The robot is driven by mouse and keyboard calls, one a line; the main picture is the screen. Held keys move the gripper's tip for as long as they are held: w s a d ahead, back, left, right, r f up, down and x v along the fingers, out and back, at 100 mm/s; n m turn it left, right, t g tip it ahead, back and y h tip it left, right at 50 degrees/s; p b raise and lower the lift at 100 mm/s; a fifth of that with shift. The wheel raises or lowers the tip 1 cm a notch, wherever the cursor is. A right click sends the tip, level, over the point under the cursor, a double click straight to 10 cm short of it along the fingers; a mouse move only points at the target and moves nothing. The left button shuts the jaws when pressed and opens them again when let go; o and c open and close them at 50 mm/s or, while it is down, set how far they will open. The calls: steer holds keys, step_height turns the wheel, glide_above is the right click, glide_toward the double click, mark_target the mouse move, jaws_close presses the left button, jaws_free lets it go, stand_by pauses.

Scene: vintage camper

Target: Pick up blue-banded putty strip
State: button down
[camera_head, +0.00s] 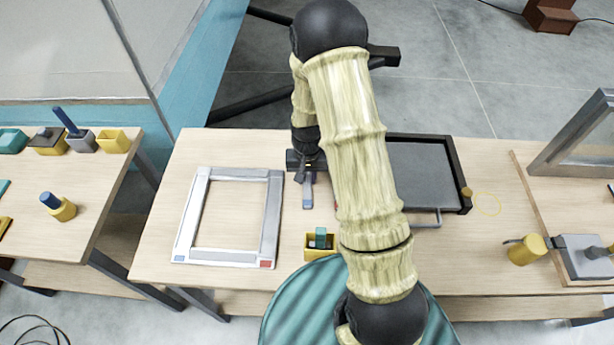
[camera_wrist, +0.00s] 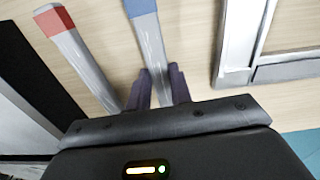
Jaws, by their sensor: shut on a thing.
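The blue-banded putty strip (camera_wrist: 150,38) is a slim grey bar with a blue end, in the upper middle of the wrist view. My gripper (camera_wrist: 161,80) is shut on it, with one dark finger on each side of the grey part. In the head view the strip (camera_head: 307,198) shows just below my gripper (camera_head: 307,175), on or close above the table; I cannot tell which. A similar strip with a red end (camera_wrist: 88,62) lies to its left in the wrist view, apart from the fingers. My arm hides most of that one in the head view.
A pale square frame (camera_head: 275,215) lies left of my gripper. A black-rimmed tray (camera_head: 461,175) lies to the right, partly behind my arm. A small yellow box (camera_head: 318,254) stands near the table's front edge. Bare wood (camera_head: 160,200) shows left of the frame.

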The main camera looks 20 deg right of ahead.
mark_target(307, 180)
steer(key=shift+r, duration=0.1)
step_height(307, 180, up, 10)
steer(key=b, duration=0.1)
stand_by(0.3)
steer(key=shift+p, duration=0.3)
stand_by(0.9)
steer(key=shift+w+d+f+n+p, duration=0.1)
steer(key=shift+w+f+n+p, duration=0.25)
steer(key=shift+p, duration=2.25)
steer(key=shift+f+n+p, duration=0.15)
steer(key=shift+n+p, duration=0.45)
steer(key=shift+p, duration=2)
steer(key=shift+w+d+f+n+p, duration=0.1)
steer(key=shift+w+f+n+p, duration=0.25)
steer(key=shift+p, duration=2.25)
steer(key=shift+s+r, duration=0.1)
steer(key=shift+s, duration=0.05)
steer(key=shift+a, duration=0.15)
